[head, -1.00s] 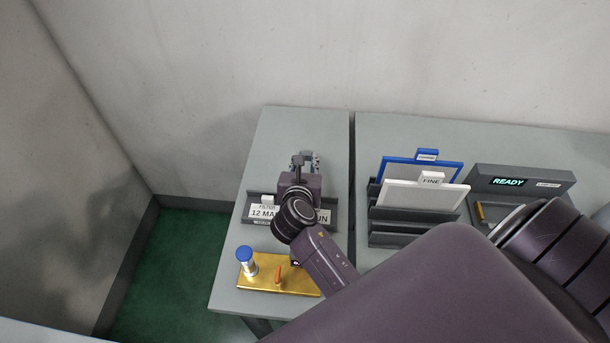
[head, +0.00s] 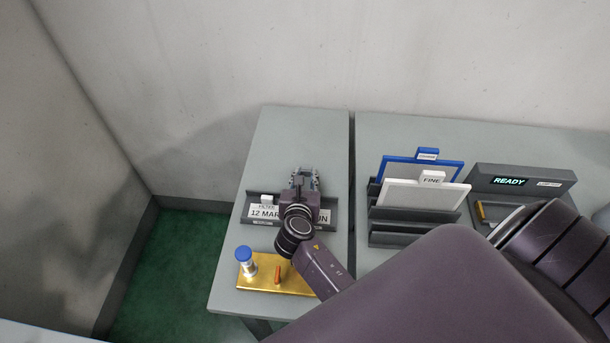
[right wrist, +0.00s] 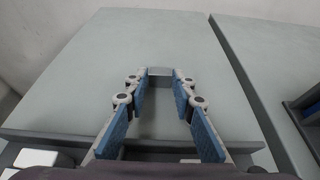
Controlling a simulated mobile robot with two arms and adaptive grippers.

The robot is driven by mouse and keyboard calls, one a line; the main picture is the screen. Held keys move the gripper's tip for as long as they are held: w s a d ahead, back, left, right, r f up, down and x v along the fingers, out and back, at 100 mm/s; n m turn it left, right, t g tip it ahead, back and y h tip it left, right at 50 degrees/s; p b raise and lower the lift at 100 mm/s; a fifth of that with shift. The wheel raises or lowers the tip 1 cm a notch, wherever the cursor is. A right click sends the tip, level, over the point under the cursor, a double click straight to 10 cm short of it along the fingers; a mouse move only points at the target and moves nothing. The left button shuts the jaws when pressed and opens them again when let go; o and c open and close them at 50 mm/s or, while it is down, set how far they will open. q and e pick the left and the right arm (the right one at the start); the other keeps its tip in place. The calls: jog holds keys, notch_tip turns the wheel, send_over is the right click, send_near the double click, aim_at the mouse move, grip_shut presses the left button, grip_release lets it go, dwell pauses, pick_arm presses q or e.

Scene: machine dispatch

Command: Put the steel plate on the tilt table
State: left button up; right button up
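My right gripper (head: 304,172) is over the left grey table, behind a low stand with a sign; its fingers point away from me. In the right wrist view, its blue-padded fingers (right wrist: 160,78) stand apart. A small grey, flat-faced piece (right wrist: 160,71) shows between the fingertips. It may be the steel plate; I cannot tell whether the fingers press on it. I cannot identify the tilt table with certainty in either view. My left gripper is not in view.
The sign stand (head: 262,213) is close below my right gripper. A gold base (head: 262,285) with a blue-capped vial (head: 245,259) stands at the table's front. A rack (head: 400,240) holds blue and white framed panels. A READY console (head: 525,179) is farther right.

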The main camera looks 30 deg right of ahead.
jog(key=o, duration=0.3)
